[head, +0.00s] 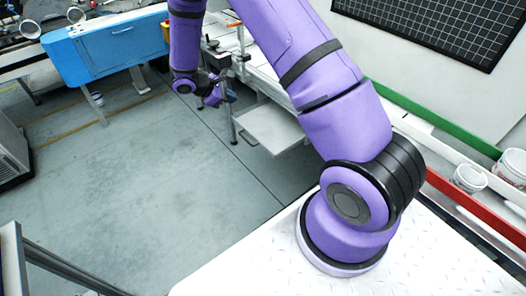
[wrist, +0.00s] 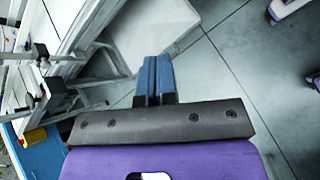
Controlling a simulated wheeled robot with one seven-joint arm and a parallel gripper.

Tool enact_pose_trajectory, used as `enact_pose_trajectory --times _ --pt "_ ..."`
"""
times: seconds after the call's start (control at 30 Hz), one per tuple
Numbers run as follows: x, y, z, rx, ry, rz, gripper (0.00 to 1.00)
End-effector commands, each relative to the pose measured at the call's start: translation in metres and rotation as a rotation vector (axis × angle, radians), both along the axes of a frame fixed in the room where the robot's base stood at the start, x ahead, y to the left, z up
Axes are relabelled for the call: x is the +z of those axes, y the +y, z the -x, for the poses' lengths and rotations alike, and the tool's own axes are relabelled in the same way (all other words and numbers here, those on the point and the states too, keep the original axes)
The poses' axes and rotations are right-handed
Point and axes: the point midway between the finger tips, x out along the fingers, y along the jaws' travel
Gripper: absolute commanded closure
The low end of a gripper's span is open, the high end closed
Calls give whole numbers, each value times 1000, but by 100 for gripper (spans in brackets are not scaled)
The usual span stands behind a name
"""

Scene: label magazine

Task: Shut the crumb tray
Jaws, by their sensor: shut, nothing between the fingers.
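The crumb tray (head: 268,128) is a flat, pale tray low beneath the white bench, standing out over the floor in the head view. It also shows at the top of the wrist view (wrist: 155,22), just past my fingertips. My gripper (wrist: 154,62) has its two blue fingers together with nothing between them. The fingertips overlap the tray's near edge in the wrist view; I cannot tell whether they touch it. In the head view my gripper (head: 230,97) is small, to the left of the tray and partly hidden by my wrist.
The white bench (head: 262,72) with thin legs stands above the tray. A blue machine cabinet (head: 108,45) is at the upper left. Green and red rails and white buckets (head: 469,178) are at the right. The grey floor (head: 140,190) left of the tray is clear.

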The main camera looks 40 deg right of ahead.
Motion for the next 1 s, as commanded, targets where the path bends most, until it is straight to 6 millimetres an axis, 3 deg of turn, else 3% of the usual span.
enact_pose_trajectory --times 0.03,0.4,0.6,0.8,1.0 --pt "-24 0 -2 29 34 15 100" --pt "-180 1 1 260 234 112 100" --pt "-250 2 16 364 316 144 100" --pt "-284 2 27 419 355 158 100" --pt "-295 -8 28 427 362 160 100"
